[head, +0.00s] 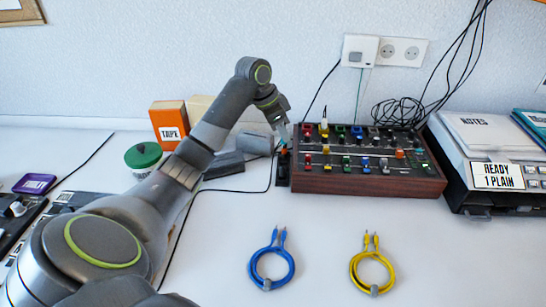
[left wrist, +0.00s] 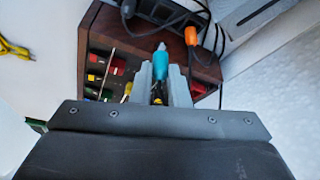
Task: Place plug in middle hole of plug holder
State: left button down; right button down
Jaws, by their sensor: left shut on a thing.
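My left gripper (head: 284,136) is at the left end of the wooden-sided mixer. In the left wrist view the gripper (left wrist: 162,85) is shut on a teal plug (left wrist: 161,62), whose metal tip points away from the gripper. The black plug holder (head: 283,175) stands upright against the mixer's left side, below the gripper. An orange plug (left wrist: 191,36) shows beside the teal one in the left wrist view. The holder's holes are too small or hidden to tell apart, and I cannot tell whether the teal plug touches the holder. My right gripper is not in view.
The mixer (head: 365,181) has several coloured knobs and plugs on top. A blue cable (head: 291,267) and a yellow cable (head: 391,275) lie coiled in front.

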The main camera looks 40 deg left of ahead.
aim_at(282, 147)
pick_arm(q)
notch_tip(282, 147, down, 4)
jog(key=shift+r, duration=0.2)
notch_tip(282, 147, down, 4)
jog(key=shift+r+b, duration=0.1)
jog(key=shift+b, duration=0.2)
jog(key=shift+f, duration=0.25)
jog(key=c, duration=1.4)
grip_release()
jog(key=shift+f, duration=0.1)
